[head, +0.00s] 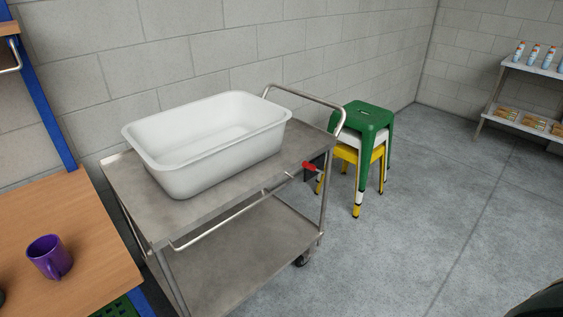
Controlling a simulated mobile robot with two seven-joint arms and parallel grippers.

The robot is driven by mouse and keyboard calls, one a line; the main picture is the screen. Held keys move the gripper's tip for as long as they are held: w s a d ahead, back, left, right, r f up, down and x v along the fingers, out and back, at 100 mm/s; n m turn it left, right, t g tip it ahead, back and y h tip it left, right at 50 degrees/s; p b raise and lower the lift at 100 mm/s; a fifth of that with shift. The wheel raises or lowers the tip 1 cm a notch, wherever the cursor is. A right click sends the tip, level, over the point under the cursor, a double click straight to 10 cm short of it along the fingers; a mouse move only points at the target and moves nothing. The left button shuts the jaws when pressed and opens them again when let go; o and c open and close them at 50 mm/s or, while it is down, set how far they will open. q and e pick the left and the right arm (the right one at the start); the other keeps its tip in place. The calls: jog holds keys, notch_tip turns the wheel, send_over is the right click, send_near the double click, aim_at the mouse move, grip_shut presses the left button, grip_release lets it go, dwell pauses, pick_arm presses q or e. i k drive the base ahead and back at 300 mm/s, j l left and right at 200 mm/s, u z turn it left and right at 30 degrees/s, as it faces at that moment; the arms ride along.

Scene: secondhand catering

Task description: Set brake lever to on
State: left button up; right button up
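The brake lever (309,166) has a red grip and sits at the right end of the metal trolley (225,198), just below its top shelf. A dark plate (319,161) is beside the lever, partly hidden behind it. Any markings for on or off are too small to read. Neither of my grippers can be made out in the head view.
A white tub (205,172) stands on the trolley's top shelf. Stacked stools (368,117) stand behind the lever. A wooden bench (95,268) with a purple mug (49,257) is at left. Open floor (430,235) lies to the right.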

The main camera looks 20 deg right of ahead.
aim_at(310, 167)
jog(key=z, duration=0.85)
